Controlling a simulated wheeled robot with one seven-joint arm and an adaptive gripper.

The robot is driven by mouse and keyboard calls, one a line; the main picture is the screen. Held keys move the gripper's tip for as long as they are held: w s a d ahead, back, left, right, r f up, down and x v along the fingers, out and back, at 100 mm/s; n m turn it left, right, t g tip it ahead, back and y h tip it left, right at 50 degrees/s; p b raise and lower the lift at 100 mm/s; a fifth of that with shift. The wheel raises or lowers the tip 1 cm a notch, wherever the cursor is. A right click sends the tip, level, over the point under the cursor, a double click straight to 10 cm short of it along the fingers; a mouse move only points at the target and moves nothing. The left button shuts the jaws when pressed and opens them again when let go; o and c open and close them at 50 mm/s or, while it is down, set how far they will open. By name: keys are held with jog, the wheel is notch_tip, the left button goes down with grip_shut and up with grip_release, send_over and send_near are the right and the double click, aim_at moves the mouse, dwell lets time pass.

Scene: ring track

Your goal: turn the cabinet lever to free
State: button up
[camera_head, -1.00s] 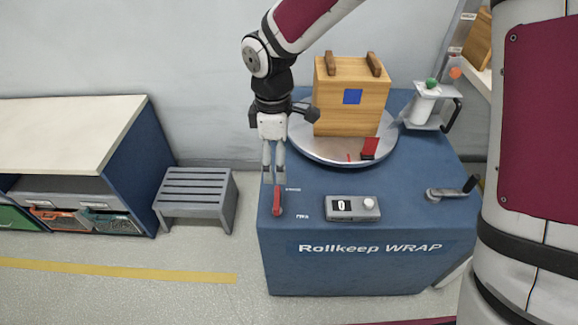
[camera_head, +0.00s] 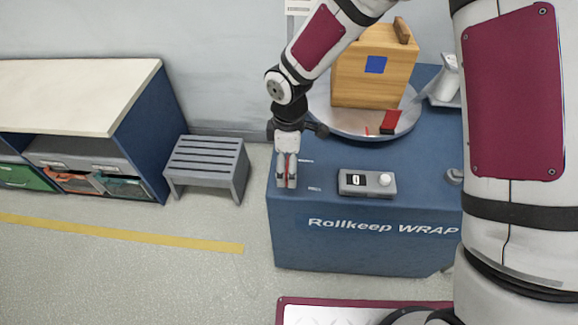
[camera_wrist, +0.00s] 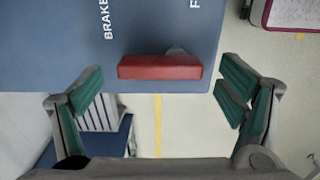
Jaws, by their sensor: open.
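The red lever (camera_wrist: 160,67) lies along the edge of the blue cabinet in the wrist view, its round grey mount showing behind its right part. Its long end reaches left, to the side of the word BRAKE (camera_wrist: 106,20); a cut-off word starting with F (camera_wrist: 194,4) is at the right. My gripper (camera_wrist: 160,92) is open, with one green-padded finger beyond each end of the lever and gaps on both sides. In the head view my gripper (camera_head: 287,181) is down at the cabinet's (camera_head: 370,255) left front corner, and its fingers mostly hide the lever.
A grey box with a display and knob (camera_head: 367,183) sits right of my gripper. Behind it, a wooden crate (camera_head: 370,85) stands on a round turntable (camera_head: 345,125). A grey slatted stool (camera_head: 207,163) stands left of the cabinet, with free floor in front.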

jog(key=shift+f, duration=0.6)
jog(key=c, duration=1.2)
jog(key=shift+o, duration=0.2)
